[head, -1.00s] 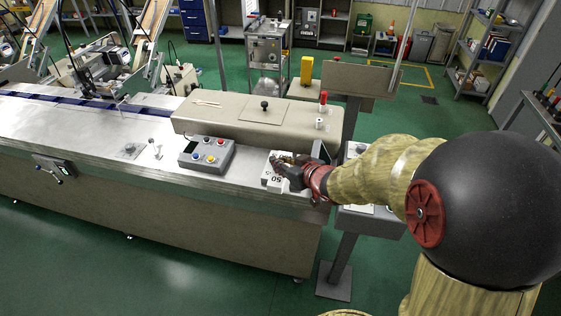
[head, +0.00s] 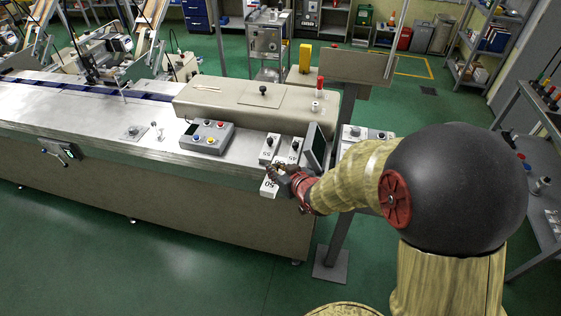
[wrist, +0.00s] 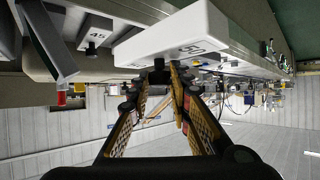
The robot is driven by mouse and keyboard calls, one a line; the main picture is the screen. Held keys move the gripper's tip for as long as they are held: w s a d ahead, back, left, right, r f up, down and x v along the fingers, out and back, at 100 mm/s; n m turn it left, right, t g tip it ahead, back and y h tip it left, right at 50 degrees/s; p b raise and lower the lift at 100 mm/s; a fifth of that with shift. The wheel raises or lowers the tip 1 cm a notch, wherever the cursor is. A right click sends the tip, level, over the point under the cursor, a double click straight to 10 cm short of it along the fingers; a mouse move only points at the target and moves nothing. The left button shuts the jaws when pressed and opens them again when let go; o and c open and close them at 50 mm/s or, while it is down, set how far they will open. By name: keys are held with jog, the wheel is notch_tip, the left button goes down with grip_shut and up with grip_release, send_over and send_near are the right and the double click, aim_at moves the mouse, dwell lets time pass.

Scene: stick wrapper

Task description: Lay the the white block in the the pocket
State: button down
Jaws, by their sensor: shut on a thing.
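The white block (head: 269,188), marked 50, is in my gripper (head: 279,173) at the front edge of the machine bench in the head view. It appears lifted and overhangs that edge.
Two similar numbered blocks with dark knobs, one left (head: 268,148) and one right (head: 289,150), stand behind my gripper. A dark screen (head: 316,146) is close on the right. A button box (head: 207,137) stands to the left. The bench front between is clear.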

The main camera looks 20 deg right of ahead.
aim_at(265, 189)
jog(key=shift+m+h, duration=0.6)
jog(key=a+f, duration=0.1)
jog(key=f, duration=0.1)
jog(key=a+f, duration=0.1)
jog(key=f, duration=0.2)
jog(key=a+f, duration=0.2)
jog(key=f, duration=0.1)
jog(key=shift+a+f, duration=0.1)
jog(key=shift+f, duration=0.1)
